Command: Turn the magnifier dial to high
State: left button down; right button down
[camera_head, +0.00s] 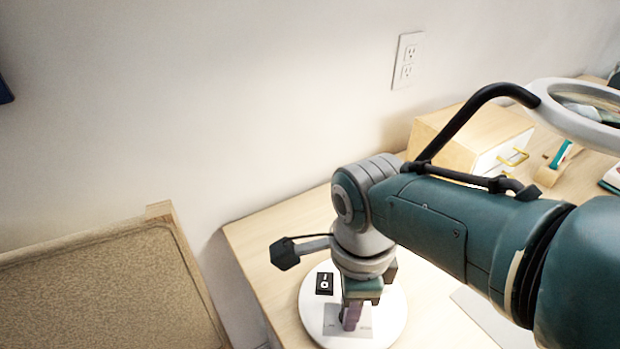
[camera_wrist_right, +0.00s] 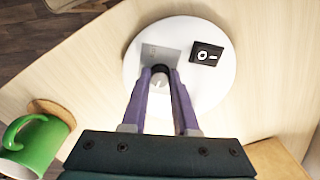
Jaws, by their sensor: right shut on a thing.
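The magnifier's white round base (camera_head: 309,306) stands on the wooden table. It carries a black rocker switch (camera_head: 324,283) and a grey label plate (camera_head: 361,331). In the right wrist view the base (camera_wrist_right: 207,99) shows the switch (camera_wrist_right: 207,54), the plate (camera_wrist_right: 150,53) and the dial (camera_wrist_right: 160,80). My right gripper (camera_head: 350,318) points down over the plate, its purple fingers (camera_wrist_right: 161,84) shut on the dial from both sides. The dial's pointer setting is too small and covered to read. The magnifier's ring head (camera_head: 557,115) is at the right. My left gripper is not in view.
A wooden drawer box (camera_head: 452,124) with a yellow handle stands at the back. A green mug (camera_wrist_right: 40,143) is near a cork coaster (camera_wrist_right: 52,110). A tan board (camera_head: 100,290) stands left of the table. The tabletop (camera_head: 268,243) left of the base is clear.

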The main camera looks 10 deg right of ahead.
jog(key=shift+m, duration=0.4)
jog(key=c, duration=0.7)
grip_release()
notch_tip(320, 180, up, 10)
jog(key=p, duration=0.7)
jog(key=shift+d, duration=0.1)
